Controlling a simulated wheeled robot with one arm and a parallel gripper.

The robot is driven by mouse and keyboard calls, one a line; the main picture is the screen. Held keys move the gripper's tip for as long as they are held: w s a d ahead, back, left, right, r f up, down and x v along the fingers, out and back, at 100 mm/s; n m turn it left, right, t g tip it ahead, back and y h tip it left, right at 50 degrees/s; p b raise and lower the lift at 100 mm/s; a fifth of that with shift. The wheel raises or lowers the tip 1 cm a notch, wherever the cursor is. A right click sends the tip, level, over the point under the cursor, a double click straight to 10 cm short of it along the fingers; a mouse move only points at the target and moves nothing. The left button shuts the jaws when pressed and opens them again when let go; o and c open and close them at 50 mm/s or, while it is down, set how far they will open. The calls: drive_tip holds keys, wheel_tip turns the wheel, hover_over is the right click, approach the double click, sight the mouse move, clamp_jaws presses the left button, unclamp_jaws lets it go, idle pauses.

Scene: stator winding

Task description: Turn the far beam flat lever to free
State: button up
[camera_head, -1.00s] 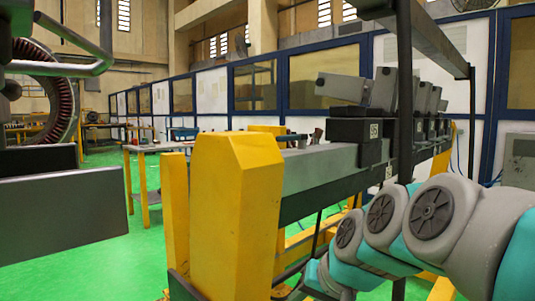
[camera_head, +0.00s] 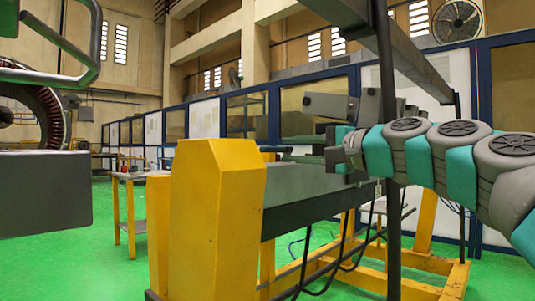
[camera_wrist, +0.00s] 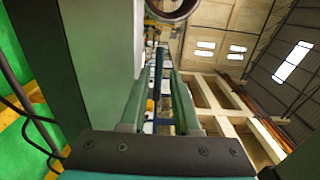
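The beam (camera_head: 300,190) runs from the yellow end post back to the right. A grey flat block (camera_head: 328,106), possibly a lever, sticks out to the left above the beam. I cannot tell whether it is the far beam flat lever. My gripper (camera_head: 287,150) points left just above the beam, below that block. My arm hides the beam's right part and the parts mounted there.
A yellow post (camera_head: 215,220) stands at the beam's near end. A dark upright (camera_head: 388,130) and overhead rail (camera_head: 420,60) stand close to my arm. A yellow frame with black cables (camera_head: 345,250) is below. A dark grey panel (camera_head: 45,195) is at the left.

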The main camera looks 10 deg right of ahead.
sight(272, 150)
drive_tip(key=x, duration=0.7)
clamp_jaws()
drive_tip(key=shift+f, duration=0.1)
idle(1.3)
